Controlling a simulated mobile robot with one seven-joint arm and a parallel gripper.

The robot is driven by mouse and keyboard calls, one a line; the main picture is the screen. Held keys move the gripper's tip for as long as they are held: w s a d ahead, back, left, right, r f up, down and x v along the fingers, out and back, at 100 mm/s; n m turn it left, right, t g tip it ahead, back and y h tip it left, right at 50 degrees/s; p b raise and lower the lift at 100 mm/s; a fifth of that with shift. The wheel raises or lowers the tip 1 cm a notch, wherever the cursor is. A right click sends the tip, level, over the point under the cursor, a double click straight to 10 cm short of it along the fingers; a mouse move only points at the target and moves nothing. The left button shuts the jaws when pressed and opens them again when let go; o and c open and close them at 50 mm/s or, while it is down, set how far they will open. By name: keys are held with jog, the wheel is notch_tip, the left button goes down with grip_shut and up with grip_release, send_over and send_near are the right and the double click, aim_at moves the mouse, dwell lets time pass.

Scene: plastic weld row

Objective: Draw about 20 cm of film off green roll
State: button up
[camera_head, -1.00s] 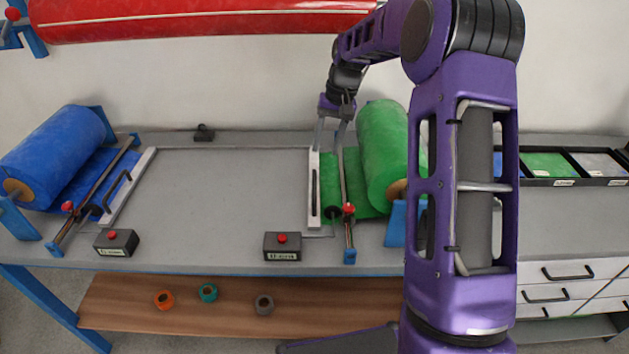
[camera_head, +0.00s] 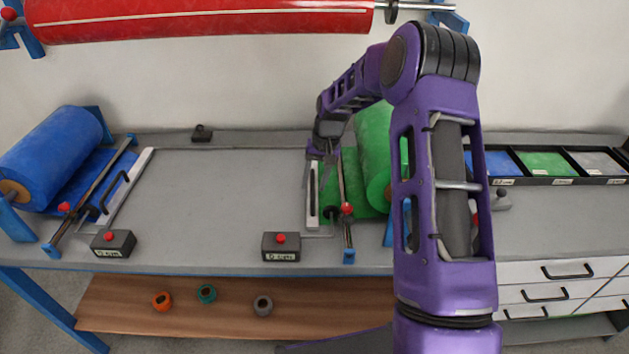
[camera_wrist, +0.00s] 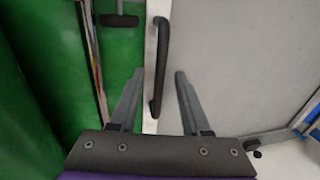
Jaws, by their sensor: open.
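The green roll (camera_head: 368,140) lies on its stand right of the weld bed, partly behind my arm. Green film (camera_head: 358,205) runs from it, under a thin rod, to a pale bar (camera_head: 313,205). In the wrist view green film (camera_wrist: 120,65) lies left of the pale bar (camera_wrist: 152,75), which carries a black handle (camera_wrist: 160,60). My gripper (camera_wrist: 160,75) is open, one finger on each side of the handle's near end as seen from above; I cannot tell the height between them. In the head view my gripper (camera_head: 324,165) is over the bar's far end, its fingers hard to make out.
A blue roll (camera_head: 50,150) with its own bar and handle is at left. Button boxes (camera_head: 281,246) (camera_head: 113,243) stand at the front edge. The grey bed (camera_head: 225,195) between the bars is clear. A red roll (camera_head: 200,20) hangs above.

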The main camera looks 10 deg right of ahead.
grip_shut()
dwell(1.3)
